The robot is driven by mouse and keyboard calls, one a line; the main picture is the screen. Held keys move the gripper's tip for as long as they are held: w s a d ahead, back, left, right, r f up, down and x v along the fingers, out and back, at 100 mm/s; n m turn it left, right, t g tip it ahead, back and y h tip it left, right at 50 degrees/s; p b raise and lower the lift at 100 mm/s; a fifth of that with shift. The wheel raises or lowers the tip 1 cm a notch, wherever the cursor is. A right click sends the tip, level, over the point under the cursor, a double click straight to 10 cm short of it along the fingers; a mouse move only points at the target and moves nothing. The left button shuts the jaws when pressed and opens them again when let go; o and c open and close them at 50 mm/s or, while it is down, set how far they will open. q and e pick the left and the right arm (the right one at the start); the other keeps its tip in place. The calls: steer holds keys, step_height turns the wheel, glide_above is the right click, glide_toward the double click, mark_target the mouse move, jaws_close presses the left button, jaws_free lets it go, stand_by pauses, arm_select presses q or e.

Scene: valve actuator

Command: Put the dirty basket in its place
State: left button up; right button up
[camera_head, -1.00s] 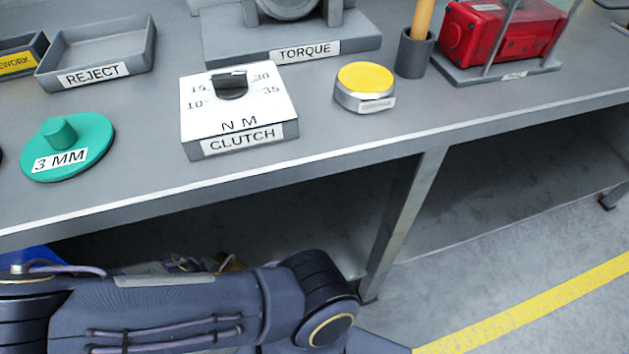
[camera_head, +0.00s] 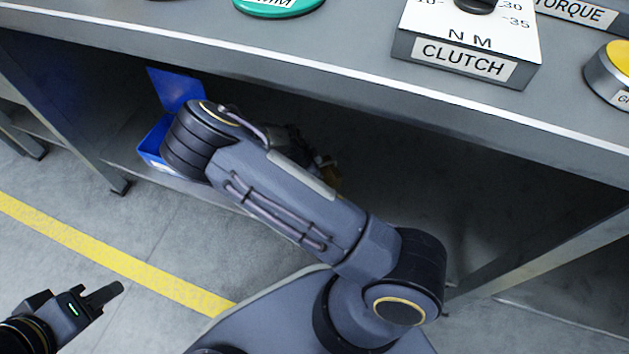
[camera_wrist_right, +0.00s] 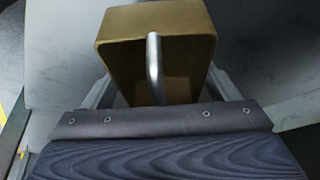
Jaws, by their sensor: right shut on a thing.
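In the right wrist view, a tan-brown box-shaped basket (camera_wrist_right: 112,25) with a grey metal handle (camera_wrist_right: 154,62) sits between the fingers of my right gripper (camera_wrist_right: 160,88). The gripper is shut on it; the exact contact points are hard to see. In the head view my right arm reaches under the bench and hides its gripper.
A blue bin (camera_head: 174,88) stands on the lower shelf at left, partly behind my arm. The workbench (camera_head: 300,88) overhangs the shelf, with a leg (camera_head: 85,150) at left. A clutch block (camera_head: 462,58) sits on top. Floor with a yellow line (camera_head: 130,262) is clear.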

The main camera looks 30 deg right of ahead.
steer(key=shift+w+d+f, duration=0.15)
steer(key=shift+w+f, duration=0.2)
steer(key=shift+f, duration=0.1)
steer(key=shift+w+f+b, duration=0.15)
steer(key=shift+f+b, duration=0.35)
steer(key=shift+f, duration=0.45)
steer(key=shift+w+f+b, duration=0.15)
steer(key=shift+f+b, duration=0.3)
steer(key=shift+f, duration=0.45)
steer(key=shift+f, duration=0.2)
steer(key=o, duration=1.3)
steer(key=shift+r, duration=0.1)
steer(key=shift+c, duration=0.2)
steer(key=shift+r, duration=0.55)
steer(key=p+v, duration=0.5)
steer(key=v, duration=0.6)
